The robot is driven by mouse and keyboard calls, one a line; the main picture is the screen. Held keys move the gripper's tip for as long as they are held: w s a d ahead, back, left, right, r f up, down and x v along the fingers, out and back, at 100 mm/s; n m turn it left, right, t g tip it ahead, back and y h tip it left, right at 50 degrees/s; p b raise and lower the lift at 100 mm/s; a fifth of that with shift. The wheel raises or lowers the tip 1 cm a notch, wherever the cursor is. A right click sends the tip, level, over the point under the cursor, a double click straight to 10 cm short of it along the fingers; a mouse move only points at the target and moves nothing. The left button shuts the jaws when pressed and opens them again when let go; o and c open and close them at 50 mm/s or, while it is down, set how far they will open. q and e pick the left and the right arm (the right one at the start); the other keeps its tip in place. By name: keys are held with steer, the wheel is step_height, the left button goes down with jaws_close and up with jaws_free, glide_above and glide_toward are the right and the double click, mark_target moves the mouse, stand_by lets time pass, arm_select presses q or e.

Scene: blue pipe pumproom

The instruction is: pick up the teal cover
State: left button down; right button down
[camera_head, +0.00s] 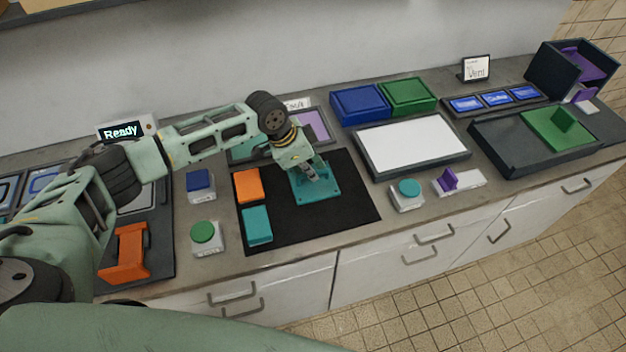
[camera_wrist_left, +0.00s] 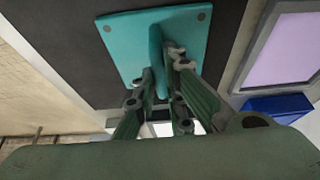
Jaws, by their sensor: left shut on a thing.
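The teal cover (camera_head: 316,187) is a flat square plate with a raised handle, on the black mat (camera_head: 345,213) in the head view. My left gripper (camera_head: 314,175) reaches down over it from above and is shut on its handle. In the left wrist view the teal cover (camera_wrist_left: 133,40) shows corner dots, and the fingers of my left gripper (camera_wrist_left: 164,78) stand on either side of the upright handle. I cannot clearly tell whether the plate touches the mat. My right gripper is not in view.
Green (camera_head: 203,233) and blue (camera_head: 199,181) buttons stand to the left. A white-topped tray (camera_head: 412,146) and a teal button (camera_head: 409,188) are to the right.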

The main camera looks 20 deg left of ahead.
arm_select(q)
steer(key=shift+r, duration=0.1)
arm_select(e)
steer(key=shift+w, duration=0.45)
arm_select(q)
steer(key=shift+w+r, duration=0.1)
steer(key=shift+r, duration=0.05)
